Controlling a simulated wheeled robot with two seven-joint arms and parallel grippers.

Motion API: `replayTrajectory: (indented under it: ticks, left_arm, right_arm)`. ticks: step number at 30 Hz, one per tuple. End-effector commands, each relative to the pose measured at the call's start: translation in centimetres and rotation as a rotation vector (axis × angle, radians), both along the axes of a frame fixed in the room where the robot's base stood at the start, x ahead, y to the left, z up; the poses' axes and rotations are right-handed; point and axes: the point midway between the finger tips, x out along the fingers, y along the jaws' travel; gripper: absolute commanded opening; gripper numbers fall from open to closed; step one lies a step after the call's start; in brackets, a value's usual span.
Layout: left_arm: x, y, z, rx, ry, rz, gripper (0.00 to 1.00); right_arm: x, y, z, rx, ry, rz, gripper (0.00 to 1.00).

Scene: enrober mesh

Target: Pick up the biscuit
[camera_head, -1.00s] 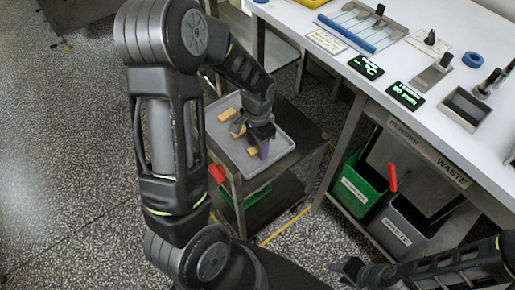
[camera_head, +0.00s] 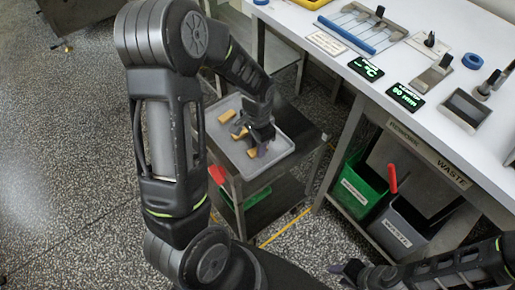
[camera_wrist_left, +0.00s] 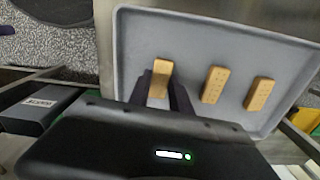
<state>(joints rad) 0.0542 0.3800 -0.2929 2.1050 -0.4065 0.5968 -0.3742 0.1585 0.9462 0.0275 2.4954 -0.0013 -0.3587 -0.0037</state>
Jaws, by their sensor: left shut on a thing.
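Three tan biscuits are in a row on the grey tray (camera_head: 283,147). In the left wrist view, my left gripper (camera_wrist_left: 163,88) is shut on the leftmost biscuit (camera_wrist_left: 160,78), with one dark finger on each side of it. The middle biscuit (camera_wrist_left: 214,84) and the right biscuit (camera_wrist_left: 259,93) are apart from the fingers. In the head view, my left gripper (camera_head: 257,149) reaches down over the tray and partly hides the biscuits. I cannot tell whether the held biscuit touches the tray. My right gripper (camera_head: 353,268) is low, far from the tray; its jaws are unclear.
The tray stands on a dark cart (camera_head: 232,187) with a green bin (camera_head: 256,198) below. A white worktable (camera_head: 440,60) with tools is at right. A green bin (camera_head: 362,184) and a grey waste bin (camera_head: 401,230) sit under it.

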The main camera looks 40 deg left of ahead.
Motion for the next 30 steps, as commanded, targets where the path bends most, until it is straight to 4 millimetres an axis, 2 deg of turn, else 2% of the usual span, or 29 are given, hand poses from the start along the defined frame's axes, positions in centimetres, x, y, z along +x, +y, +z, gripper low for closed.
replayTrajectory:
  ticks: [4,8,15,21,30]
  left_arm:
    - [0.0,0.0,0.5,0.001,-0.001,0.0,0.02]
    - [0.1,0.0,2.1,0.0,-0.003,0.0,0.02]
    - [0.1,0.0,6.8,0.0,-0.005,0.0,0.02]
    - [0.1,0.0,9.5,0.0,-0.002,0.0,0.02]
    - [0.0,0.0,10.0,0.0,0.0,0.0,0.02]
  right_arm:
    - [0.0,0.0,0.1,0.0,0.0,0.0,0.36]
    - [0.0,0.0,0.4,0.0,0.0,0.0,0.36]
    - [0.0,0.0,1.0,0.0,0.0,0.0,0.36]
    - [0.0,0.0,1.3,0.0,0.0,0.0,0.36]
    - [0.0,0.0,1.3,0.0,0.0,0.0,0.36]
